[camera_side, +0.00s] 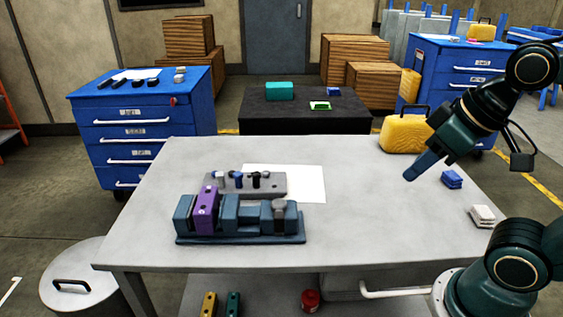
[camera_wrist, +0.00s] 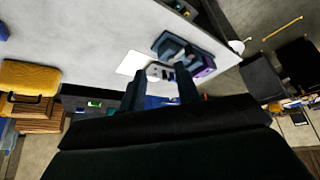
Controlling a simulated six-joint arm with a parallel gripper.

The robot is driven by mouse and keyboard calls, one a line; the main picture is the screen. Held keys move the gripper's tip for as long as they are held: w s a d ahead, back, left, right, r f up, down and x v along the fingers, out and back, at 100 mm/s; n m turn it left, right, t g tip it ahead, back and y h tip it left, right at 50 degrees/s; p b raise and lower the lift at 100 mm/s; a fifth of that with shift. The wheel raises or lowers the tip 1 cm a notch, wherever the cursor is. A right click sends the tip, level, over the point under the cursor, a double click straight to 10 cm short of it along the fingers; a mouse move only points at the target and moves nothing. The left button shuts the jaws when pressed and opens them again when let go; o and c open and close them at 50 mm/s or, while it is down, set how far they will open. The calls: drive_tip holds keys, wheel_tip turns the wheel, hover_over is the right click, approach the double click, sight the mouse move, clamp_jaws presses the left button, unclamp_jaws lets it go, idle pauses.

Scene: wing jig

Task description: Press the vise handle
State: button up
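A blue-grey vise (camera_side: 240,238) sits on the table at left of centre, with a purple block (camera_side: 206,210) upright between its jaws. A grey rounded piece (camera_side: 279,210), which may be the handle, stands at the vise's right end. The vise also shows in the wrist view (camera_wrist: 170,43), with the purple block (camera_wrist: 207,69) at its right; its handle is too small to make out there. My gripper (camera_side: 409,176) is above the table's right part, well right of the vise and touching nothing. In the wrist view its two fingers (camera_wrist: 160,88) are apart with nothing held.
A grey rack (camera_side: 268,187) with several small dark-topped pieces stands just behind the vise, beside a white sheet (camera_side: 308,183). A yellow case (camera_side: 404,134), blue blocks (camera_side: 452,179) and white blocks (camera_side: 482,215) are on the right. The table between vise and gripper is clear.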

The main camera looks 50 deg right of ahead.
drive_tip(key=shift+w+r, duration=0.25)
drive_tip(key=shift+w, duration=0.1)
clamp_jaws()
drive_tip(key=w+a+r+n+g+h, duration=0.1)
drive_tip(key=w+a+n+g, duration=0.15)
drive_tip(key=w, duration=0.65)
drive_tip(key=w+a+r+n+g, duration=0.1)
drive_tip(key=w+a+n+g, duration=0.15)
drive_tip(key=w, duration=0.65)
drive_tip(key=w+a+f+n+g+h, duration=0.1)
drive_tip(key=w+a+f+n, duration=0.3)
drive_tip(key=w+a+f, duration=0.7)
drive_tip(key=shift+w+f+g, duration=0.6)
drive_tip(key=shift+f+g, duration=0.2)
drive_tip(key=shift+f, duration=0.05)
